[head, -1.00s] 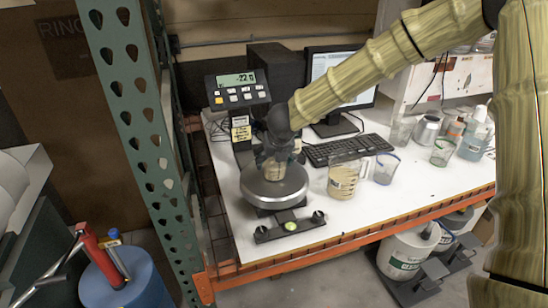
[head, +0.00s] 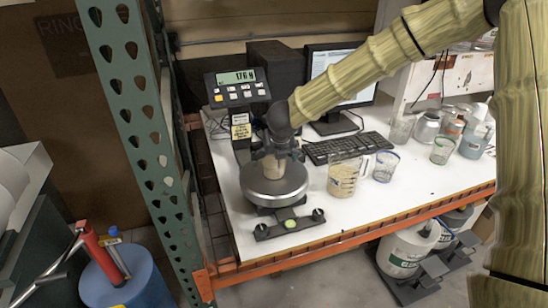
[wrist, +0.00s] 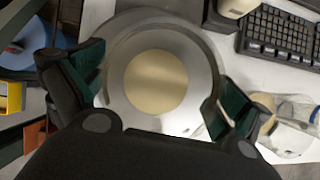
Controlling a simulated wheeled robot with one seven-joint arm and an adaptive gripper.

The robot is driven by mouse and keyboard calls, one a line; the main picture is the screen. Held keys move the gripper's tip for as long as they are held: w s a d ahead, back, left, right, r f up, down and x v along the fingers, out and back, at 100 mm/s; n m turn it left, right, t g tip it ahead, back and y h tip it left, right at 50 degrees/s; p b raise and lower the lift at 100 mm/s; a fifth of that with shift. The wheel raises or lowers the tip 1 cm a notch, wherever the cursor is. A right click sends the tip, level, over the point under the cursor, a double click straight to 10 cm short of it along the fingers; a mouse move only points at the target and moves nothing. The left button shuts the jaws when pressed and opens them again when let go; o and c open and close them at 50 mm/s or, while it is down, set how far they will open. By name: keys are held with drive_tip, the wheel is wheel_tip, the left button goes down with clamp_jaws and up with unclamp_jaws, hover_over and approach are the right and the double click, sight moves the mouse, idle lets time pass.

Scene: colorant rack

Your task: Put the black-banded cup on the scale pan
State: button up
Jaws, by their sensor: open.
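The cup (head: 274,167) stands upright on the round metal scale pan (head: 276,186), directly under my gripper (head: 274,148). I cannot make out its black band. The wrist view looks straight down on the cup's round beige top (wrist: 155,82), with the shiny pan (wrist: 130,35) around it. My gripper (wrist: 157,88) is open, with one finger to each side of the cup and visible gaps between. The scale display (head: 237,77) reads about 176.
A measuring jug (head: 343,178) and a blue-rimmed clear cup (head: 385,166) stand right of the scale. A keyboard (head: 345,147) and a monitor (head: 338,78) are behind. A green perforated rack post (head: 134,120) rises at the left.

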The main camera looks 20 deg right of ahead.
drive_tip(key=b+v, duration=0.2)
drive_tip(key=v, duration=1)
